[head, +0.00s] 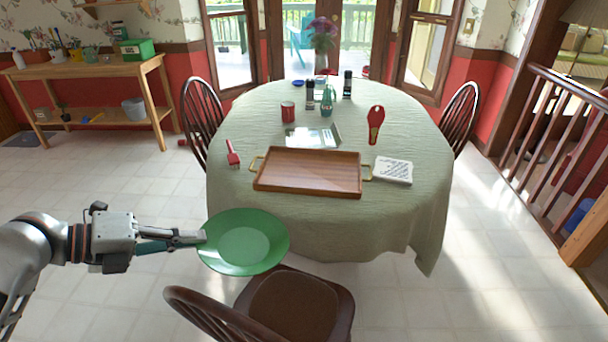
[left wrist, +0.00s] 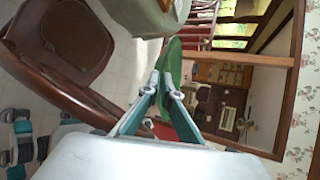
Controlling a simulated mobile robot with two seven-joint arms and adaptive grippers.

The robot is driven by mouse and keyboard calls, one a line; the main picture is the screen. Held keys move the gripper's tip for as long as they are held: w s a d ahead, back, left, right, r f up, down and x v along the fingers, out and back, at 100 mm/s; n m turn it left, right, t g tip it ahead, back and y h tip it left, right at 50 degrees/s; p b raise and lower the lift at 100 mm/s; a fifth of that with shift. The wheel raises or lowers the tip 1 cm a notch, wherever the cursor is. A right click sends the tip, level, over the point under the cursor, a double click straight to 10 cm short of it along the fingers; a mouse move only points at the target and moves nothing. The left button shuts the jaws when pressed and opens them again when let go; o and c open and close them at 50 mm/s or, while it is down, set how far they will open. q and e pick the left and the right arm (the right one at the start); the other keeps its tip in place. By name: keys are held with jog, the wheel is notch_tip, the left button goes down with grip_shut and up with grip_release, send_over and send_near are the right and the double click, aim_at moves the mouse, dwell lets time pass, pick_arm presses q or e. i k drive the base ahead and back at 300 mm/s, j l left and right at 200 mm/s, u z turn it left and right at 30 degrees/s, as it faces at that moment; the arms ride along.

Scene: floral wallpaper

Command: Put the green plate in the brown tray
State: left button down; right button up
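The green plate (head: 244,243) is in the head view, held out in the air in front of the table, left of and nearer than the brown tray. My left gripper (head: 201,237) is shut on the plate's left rim. In the left wrist view the plate (left wrist: 171,62) shows nearly edge-on between the fingertips (left wrist: 165,84). The brown tray (head: 308,172) lies on the table's near side, with a brass handle at each end, and looks empty. My right gripper is in neither view.
The round table (head: 410,215) has a pale green cloth. A red-handled brush (head: 232,153) lies left of the tray, a white box (head: 393,171) right of it, and a glossy rectangular item (head: 313,135) behind it. A brown chair (head: 290,305) stands below and beside the plate.

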aim_at(289, 170)
jog(key=k+l+u, duration=0.2)
jog(key=l, duration=0.2)
jog(key=l+u, duration=0.25)
jog(key=i+l+z, duration=0.1)
jog(key=l, duration=0.35)
jog(key=i+l+z, duration=0.1)
jog(key=l, duration=0.3)
jog(key=i+l+z, duration=0.1)
jog(key=i+l, duration=0.2)
jog(key=i+l+z, duration=0.1)
jog(key=l, duration=0.35)
jog(key=i+l, duration=0.35)
jog(key=i, duration=0.25)
jog(key=i+j+u, duration=0.1)
jog(key=i+j, duration=0.05)
jog(key=j, duration=0.05)
